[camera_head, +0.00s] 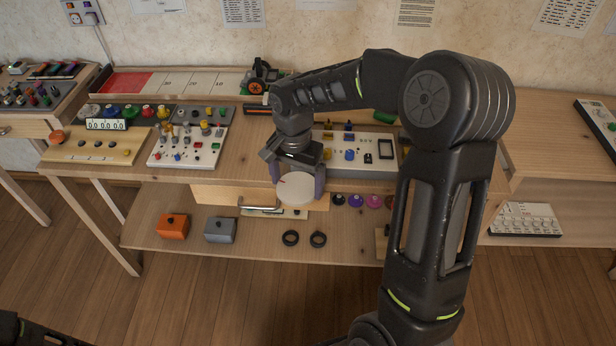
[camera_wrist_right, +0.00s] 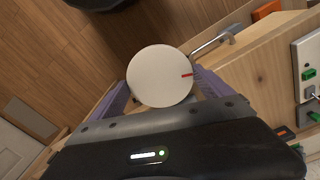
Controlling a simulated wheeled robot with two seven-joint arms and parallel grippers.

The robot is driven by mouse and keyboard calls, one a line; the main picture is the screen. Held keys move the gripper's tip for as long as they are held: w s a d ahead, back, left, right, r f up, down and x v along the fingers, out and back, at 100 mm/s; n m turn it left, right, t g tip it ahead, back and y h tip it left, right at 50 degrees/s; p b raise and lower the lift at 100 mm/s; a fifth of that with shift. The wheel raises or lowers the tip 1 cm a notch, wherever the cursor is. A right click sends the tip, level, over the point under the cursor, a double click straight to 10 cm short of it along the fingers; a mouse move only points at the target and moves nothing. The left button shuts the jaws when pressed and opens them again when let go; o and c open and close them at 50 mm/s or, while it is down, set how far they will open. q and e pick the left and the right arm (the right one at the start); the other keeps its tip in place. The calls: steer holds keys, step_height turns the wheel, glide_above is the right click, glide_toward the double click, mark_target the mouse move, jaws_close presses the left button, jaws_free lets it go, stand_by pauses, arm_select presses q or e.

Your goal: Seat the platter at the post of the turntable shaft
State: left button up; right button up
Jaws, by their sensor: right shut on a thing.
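The platter is a white round disc (camera_head: 296,190) with a red mark near its rim. My right gripper (camera_head: 297,178) is shut on the platter, one purple finger at each side. It holds the platter in the air by the table's front edge, above the drawer handle and lower shelf in the head view. In the right wrist view the platter (camera_wrist_right: 160,76) shows its flat face, with the red mark toward the right. I cannot make out the turntable shaft and its post in either view. My left gripper is not in view; only a dark part of mine shows at the lower left.
A drawer handle (camera_head: 258,207) sticks out close to the platter. Panels with knobs (camera_head: 190,146) and a white panel (camera_head: 357,150) cover the tabletop. The lower shelf holds an orange box (camera_head: 173,226), a grey box (camera_head: 220,230) and two black rings (camera_head: 290,238).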

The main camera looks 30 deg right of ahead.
steer(key=w+a+f+n, duration=0.1)
steer(key=a+f+n, duration=0.9)
steer(key=f+n, duration=0.1)
steer(key=shift+a+f+n, duration=0.2)
steer(key=shift+f+n, duration=0.1)
steer(key=shift+f, duration=0.6)
